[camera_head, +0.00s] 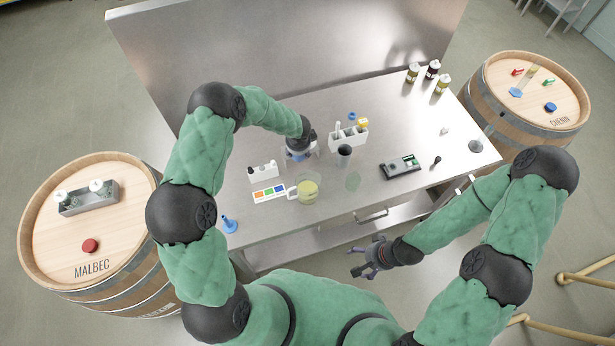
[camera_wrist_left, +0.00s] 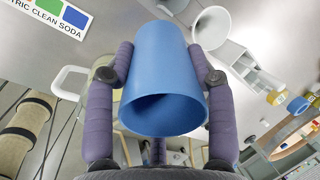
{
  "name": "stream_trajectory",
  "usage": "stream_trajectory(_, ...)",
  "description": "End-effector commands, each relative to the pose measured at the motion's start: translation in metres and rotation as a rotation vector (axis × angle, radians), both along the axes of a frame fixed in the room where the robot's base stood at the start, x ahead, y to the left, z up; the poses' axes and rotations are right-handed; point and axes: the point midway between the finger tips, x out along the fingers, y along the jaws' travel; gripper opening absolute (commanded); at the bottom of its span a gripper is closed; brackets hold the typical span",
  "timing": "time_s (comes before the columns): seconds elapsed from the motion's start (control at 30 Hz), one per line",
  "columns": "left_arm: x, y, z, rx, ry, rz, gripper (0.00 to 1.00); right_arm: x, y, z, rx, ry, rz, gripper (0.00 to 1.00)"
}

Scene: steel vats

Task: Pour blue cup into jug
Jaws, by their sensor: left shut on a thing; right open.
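The blue cup (camera_wrist_left: 165,75) is between the two purple fingers of my left gripper (camera_wrist_left: 158,80), which is shut on it. In the left wrist view the cup's wide mouth faces the lower part of the picture; I cannot see its contents. In the head view my left gripper (camera_head: 301,152) is over the table, behind and above the jug, and mostly hides the cup. The clear jug (camera_head: 308,191) with a white handle holds yellowish liquid and stands near the table's front. Its handle (camera_wrist_left: 70,82) shows left of the cup in the wrist view. My right gripper (camera_head: 368,262) is open and empty, in front of the table.
A dark grey cup (camera_head: 344,153) stands right of the jug, near a white holder (camera_head: 350,136). A colour-square card (camera_head: 269,193) and white rack (camera_head: 263,170) lie left. A grey device (camera_head: 400,168) and bottles (camera_head: 432,70) are right. A blue funnel-like piece (camera_head: 229,225) stands front left.

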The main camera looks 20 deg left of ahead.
Motion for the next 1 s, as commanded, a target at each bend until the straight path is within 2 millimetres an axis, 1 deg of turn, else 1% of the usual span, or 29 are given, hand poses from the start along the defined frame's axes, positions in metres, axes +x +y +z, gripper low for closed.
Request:
stream_trajectory(0.03, 0.001, 0.000, 0.004, -0.005, 0.008, 0.000, 0.12, 0.000, 0.000, 0.009, 0.000, 0.000, 0.000, 0.84)
stream_trajectory(0.47, 0.004, 0.002, 0.008, -0.049, 0.060, -0.002, 0.12, 0.000, 0.000, 0.048, 0.000, 0.000, 0.000, 0.84)
stream_trajectory(0.5, 0.006, 0.004, 0.007, -0.052, 0.064, 0.002, 0.12, 0.000, 0.000, 0.042, 0.000, -0.001, 0.000, 0.84)
stream_trajectory(0.6, 0.006, 0.005, 0.006, -0.062, 0.085, 0.001, 0.12, 0.000, 0.000, 0.039, 0.000, 0.000, 0.000, 0.84)
stream_trajectory(1.0, 0.012, 0.009, 0.012, -0.118, 0.158, 0.002, 0.12, 0.000, 0.000, 0.035, 0.000, 0.000, 0.000, 0.84)
